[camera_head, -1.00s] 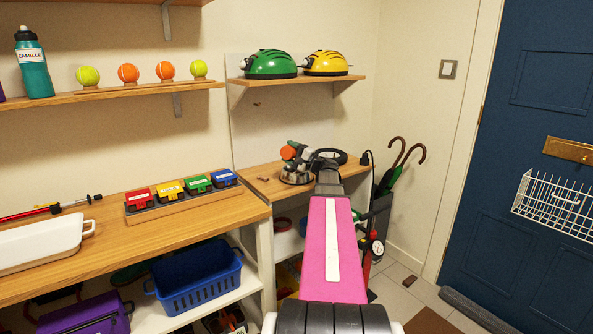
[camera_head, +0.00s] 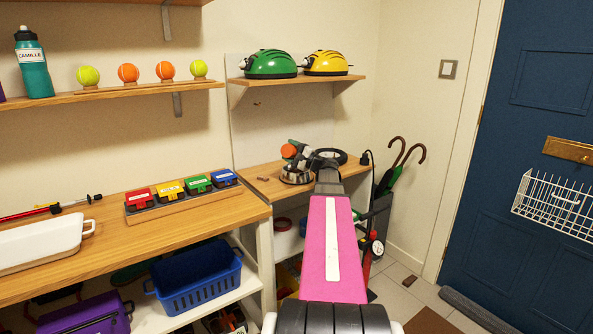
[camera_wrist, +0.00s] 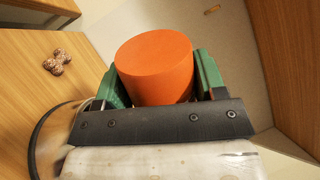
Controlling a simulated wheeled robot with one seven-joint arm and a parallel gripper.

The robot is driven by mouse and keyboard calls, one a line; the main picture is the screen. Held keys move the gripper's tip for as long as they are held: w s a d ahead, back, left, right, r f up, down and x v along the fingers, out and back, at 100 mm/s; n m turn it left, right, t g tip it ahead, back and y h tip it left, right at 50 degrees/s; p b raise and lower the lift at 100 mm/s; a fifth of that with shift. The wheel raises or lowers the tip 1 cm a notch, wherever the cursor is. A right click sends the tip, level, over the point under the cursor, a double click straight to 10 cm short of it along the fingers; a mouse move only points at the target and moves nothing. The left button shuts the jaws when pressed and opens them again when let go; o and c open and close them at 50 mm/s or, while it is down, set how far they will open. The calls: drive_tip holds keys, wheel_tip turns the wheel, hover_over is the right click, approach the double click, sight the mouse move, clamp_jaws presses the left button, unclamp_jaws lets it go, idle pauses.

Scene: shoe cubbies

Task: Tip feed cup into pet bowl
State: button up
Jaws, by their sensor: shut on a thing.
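In the head view my gripper (camera_head: 297,152) is small and partly hidden by my arm. The metal pet bowl (camera_head: 297,179) stands on the table below the gripper. Its curved side (camera_wrist: 50,140) shows at lower left in the wrist view.
A brown bone-shaped piece (camera_wrist: 57,62) lies on the table (camera_head: 262,189) left of the bowl. A shelf with green (camera_head: 270,64) and yellow (camera_head: 325,63) helmets hangs above.

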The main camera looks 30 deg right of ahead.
drive_tip(key=shift+w+d+f+m+h, duration=0.15)
drive_tip(key=shift+f+m+h, duration=0.1)
drive_tip(key=shift+m, duration=0.4)
drive_tip(key=shift+w+d+f+m+h, duration=0.15)
drive_tip(key=shift+m+h, duration=0.1)
drive_tip(key=shift+m, duration=0.4)
idle(0.4)
drive_tip(key=shift+s, duration=0.1)
